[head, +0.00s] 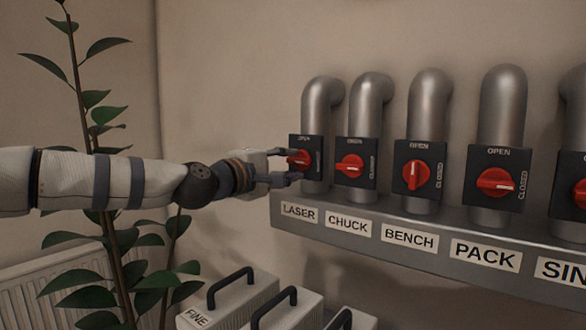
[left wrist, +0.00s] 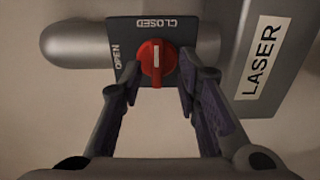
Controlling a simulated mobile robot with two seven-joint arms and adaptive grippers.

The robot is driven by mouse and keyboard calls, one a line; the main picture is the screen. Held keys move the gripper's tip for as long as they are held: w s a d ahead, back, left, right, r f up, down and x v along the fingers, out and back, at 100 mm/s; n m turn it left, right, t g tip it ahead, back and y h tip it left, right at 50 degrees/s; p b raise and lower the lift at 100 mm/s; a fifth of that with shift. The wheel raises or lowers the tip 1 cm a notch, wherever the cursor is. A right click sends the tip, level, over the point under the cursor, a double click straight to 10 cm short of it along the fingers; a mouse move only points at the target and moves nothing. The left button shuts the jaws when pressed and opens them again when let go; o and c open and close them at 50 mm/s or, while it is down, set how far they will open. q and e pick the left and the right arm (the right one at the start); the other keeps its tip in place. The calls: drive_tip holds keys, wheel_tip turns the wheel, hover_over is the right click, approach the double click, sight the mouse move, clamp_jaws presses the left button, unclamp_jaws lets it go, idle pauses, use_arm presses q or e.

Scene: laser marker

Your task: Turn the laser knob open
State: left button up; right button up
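The red laser knob (head: 300,158) sits on a dark plate (head: 319,160) on the leftmost metal pipe, above the LASER label (head: 299,213). In the left wrist view the knob (left wrist: 156,64) has a white line pointing up toward the word CLOSED; OPEN is at the plate's left side. My left gripper (head: 288,166) is at the knob, coming from the left, and partly hides it. In the left wrist view its two fingers (left wrist: 160,82) are apart, one on each side of the knob's lower part, with gaps visible. My right gripper is not in view.
Similar knobs follow to the right: chuck (head: 349,165), bench (head: 415,175) and pack (head: 495,182). A metal ledge (head: 400,222) with labels runs below them. Handled boxes (head: 247,290) stand below, and a plant (head: 112,260) is at the left.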

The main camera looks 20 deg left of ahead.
use_arm(q)
drive_tip(key=shift+w+d+r, duration=0.15)
drive_tip(key=shift+w+d, duration=0.1)
drive_tip(key=shift+w, duration=0.4)
clamp_jaws()
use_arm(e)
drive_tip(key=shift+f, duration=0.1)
use_arm(q)
drive_tip(key=n, duration=0.4)
drive_tip(key=shift+n, duration=0.3)
drive_tip(key=n+b, duration=0.1)
drive_tip(key=n, duration=0.3)
drive_tip(key=shift+n, duration=0.3)
drive_tip(key=n+b, duration=0.1)
drive_tip(key=n, duration=0.4)
drive_tip(key=shift+n+b, duration=0.35)
drive_tip(key=shift+n, duration=1.45)
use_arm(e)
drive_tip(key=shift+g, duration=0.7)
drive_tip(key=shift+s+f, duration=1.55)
